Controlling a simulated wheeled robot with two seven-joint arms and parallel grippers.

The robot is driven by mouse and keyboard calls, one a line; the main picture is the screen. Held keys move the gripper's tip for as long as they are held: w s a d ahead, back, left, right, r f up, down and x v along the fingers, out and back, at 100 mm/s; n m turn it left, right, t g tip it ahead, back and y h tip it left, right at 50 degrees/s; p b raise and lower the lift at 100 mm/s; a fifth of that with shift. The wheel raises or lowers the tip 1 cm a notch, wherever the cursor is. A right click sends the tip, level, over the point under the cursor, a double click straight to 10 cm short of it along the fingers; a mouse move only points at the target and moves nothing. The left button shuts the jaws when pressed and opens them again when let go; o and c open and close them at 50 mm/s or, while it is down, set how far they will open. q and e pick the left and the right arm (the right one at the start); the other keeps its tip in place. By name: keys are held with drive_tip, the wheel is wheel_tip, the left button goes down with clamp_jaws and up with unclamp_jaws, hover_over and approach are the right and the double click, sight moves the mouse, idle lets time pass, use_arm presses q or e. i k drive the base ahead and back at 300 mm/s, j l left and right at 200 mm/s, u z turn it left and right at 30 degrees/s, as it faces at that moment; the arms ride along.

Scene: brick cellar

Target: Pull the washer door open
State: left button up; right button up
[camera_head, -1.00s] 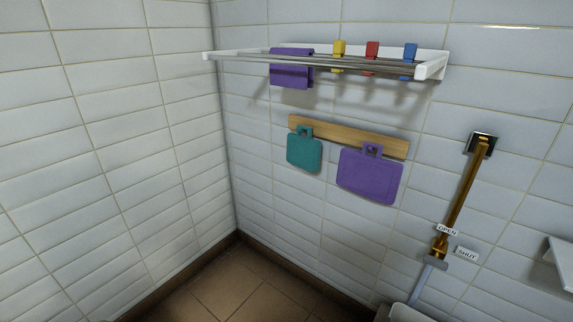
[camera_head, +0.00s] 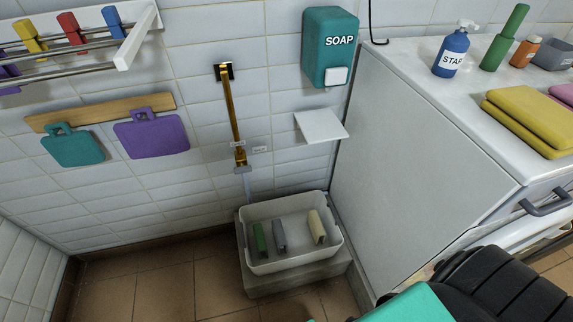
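A white appliance cabinet, apparently the washer (camera_head: 415,165), stands at the right against the tiled wall. I see its broad side panel and part of its top. A grey bar handle (camera_head: 546,204) sticks out from its front edge at the far right. The front face is seen at a steep angle and runs out of the picture. Its lower part is hidden, so I cannot tell whether a door there is open or shut. Neither of my grippers can be made out in this view.
Left of the cabinet, a white tub (camera_head: 266,267) holding several bars sits on a block (camera_head: 297,279). A soap dispenser (camera_head: 330,45) and small shelf (camera_head: 320,125) are on the wall.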

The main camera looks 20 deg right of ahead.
sight(513, 238)
drive_tip(key=z, duration=2.85)
